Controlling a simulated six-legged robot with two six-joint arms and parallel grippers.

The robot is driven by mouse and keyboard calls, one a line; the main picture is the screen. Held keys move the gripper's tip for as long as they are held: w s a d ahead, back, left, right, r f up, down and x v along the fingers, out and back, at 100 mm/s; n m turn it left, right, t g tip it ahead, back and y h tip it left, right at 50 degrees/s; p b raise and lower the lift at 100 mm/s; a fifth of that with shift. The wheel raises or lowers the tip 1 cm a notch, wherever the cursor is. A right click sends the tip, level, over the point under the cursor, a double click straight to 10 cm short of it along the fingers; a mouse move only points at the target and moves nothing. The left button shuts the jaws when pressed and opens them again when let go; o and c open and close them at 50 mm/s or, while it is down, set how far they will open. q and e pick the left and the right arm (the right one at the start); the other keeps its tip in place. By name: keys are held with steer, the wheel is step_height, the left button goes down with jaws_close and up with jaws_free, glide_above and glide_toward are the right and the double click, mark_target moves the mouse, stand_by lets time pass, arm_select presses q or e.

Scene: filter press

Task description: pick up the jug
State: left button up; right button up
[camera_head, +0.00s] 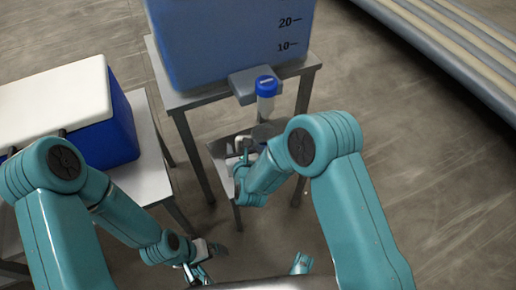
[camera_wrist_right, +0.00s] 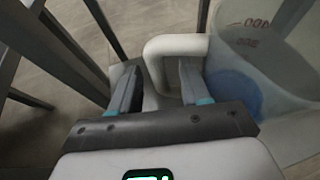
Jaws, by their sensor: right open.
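The jug (camera_wrist_right: 236,58) is translucent with red graduation marks, and blue shows at its lower part. It fills the right of the right wrist view. Its white loop handle (camera_wrist_right: 172,45) points left. My right gripper (camera_wrist_right: 157,88) is open, with the handle's upright part between its fingers and one finger inside the loop; contact cannot be told. In the head view my right gripper (camera_head: 243,147) is low over a small stand (camera_head: 217,150), and the jug is mostly hidden there. My left gripper (camera_head: 203,262) is low at the bottom, its jaws unclear.
A big blue tank (camera_head: 230,45) stands on a metal table (camera_head: 185,99), with a blue-capped clear piece (camera_head: 266,88) at its front, above the stand. A blue box with a white lid (camera_head: 122,115) is on a table at left. Open floor (camera_head: 440,190) lies right.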

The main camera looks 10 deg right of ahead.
steer(key=shift+w+f, duration=0.2)
steer(key=shift+w, duration=0.3)
steer(key=shift+c, duration=0.3)
jaws_close()
steer(key=shift+r, duration=0.2)
